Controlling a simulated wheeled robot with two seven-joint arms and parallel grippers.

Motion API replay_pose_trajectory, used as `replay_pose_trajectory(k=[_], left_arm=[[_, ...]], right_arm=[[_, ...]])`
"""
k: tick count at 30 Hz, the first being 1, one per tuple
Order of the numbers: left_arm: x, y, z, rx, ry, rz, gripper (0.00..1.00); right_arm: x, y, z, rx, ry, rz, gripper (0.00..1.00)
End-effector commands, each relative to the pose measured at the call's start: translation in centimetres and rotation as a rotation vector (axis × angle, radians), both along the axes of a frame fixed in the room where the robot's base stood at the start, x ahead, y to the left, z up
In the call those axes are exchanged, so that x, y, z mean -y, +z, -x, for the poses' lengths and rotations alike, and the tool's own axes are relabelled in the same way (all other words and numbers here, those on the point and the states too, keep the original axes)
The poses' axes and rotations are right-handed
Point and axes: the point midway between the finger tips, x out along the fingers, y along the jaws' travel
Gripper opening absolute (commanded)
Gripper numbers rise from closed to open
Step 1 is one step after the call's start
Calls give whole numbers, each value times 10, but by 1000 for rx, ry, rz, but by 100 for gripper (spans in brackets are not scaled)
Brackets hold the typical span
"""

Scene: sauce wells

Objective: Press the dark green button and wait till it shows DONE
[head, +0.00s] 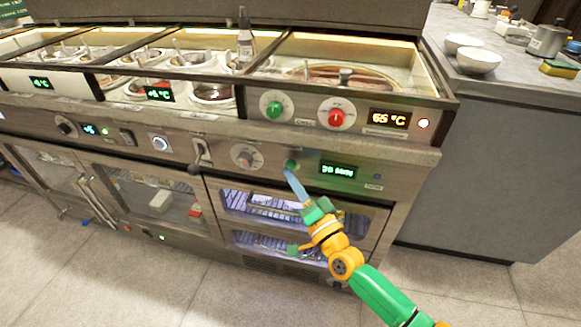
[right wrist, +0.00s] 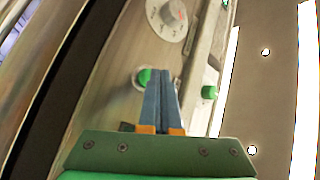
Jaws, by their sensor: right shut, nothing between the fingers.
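The dark green button (head: 292,163) is on the lower front panel of the counter, left of a small display (head: 338,171) that reads 30 MIN. My right gripper (head: 287,171) is shut and empty, with its blue fingertips at the button's lower left edge. In the right wrist view, the green button (right wrist: 144,77) shows just left of the shut fingertips (right wrist: 161,73), partly hidden by them. I cannot tell whether they touch it. My left gripper is not in view.
A grey dial (head: 246,156) and a black-knobbed lever (head: 197,160) are left of the button. Above are a green knob (head: 274,107), a red knob (head: 337,114) and a 65 °C display (head: 389,119).

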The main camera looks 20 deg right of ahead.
Motion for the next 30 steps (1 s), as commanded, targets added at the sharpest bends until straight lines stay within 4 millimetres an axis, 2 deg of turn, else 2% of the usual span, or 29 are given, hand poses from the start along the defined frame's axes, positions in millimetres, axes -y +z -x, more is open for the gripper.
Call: replay_pose_trajectory(k=[30], left_arm=[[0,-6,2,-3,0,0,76]], right_arm=[[6,0,-9,0,0,0,0]])
